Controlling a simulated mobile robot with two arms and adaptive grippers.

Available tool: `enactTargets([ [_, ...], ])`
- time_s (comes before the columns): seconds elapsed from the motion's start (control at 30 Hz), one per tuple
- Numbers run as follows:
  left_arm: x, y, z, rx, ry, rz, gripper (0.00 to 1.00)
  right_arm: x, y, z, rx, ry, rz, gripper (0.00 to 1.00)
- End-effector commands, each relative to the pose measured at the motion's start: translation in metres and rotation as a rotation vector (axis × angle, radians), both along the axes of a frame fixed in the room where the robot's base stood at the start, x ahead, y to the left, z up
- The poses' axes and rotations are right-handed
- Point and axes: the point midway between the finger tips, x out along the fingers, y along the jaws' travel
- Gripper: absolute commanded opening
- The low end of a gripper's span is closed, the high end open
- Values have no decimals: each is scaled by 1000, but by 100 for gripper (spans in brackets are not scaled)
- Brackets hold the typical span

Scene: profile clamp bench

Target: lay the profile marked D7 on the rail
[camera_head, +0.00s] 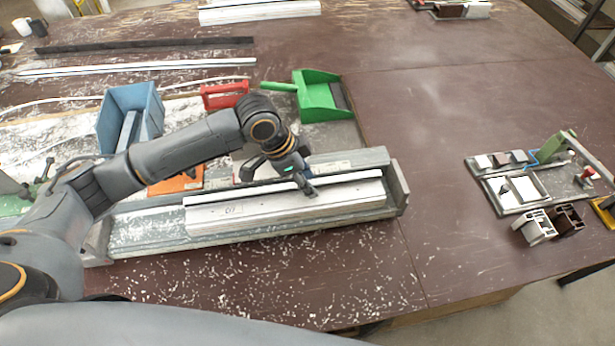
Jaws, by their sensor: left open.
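A white profile (270,208) lies lengthwise on the grey-green rail (150,238), near the rail's right end. A small dark mark shows on its front face towards the left; it looks like D7 but is too small to read surely. My left gripper (281,180) is open, fingers pointing down, at the profile's back upper edge right of its middle. I cannot tell whether its fingers touch the profile. The gripper hides part of the back edge. My right gripper is not in view.
Behind the rail stand a blue bin (112,128), a red-handled tool (224,94) and a green dustpan (318,97). An orange piece (176,181) lies behind the rail. A fixture board (512,214) and profile pieces (536,228) are at the right.

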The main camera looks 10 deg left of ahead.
Motion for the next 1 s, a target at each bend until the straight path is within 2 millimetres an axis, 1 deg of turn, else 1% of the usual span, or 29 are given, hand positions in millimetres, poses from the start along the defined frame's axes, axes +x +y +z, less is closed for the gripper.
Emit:
enactTargets([
  [0.07,0,2,3,1,0,1,45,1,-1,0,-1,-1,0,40],
  [0.17,-2,7,14,2,-2,2,45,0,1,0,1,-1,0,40],
  [0.5,-12,31,80,0,-5,1,45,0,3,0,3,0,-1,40],
  [0.6,-14,37,95,0,-4,2,45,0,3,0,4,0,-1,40],
  [0.7,-16,40,105,0,-2,1,45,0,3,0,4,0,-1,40],
  [0.8,-17,42,110,-1,-2,1,45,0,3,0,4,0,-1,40],
  [1.0,-17,42,112,-1,-1,0,45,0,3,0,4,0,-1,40],
])
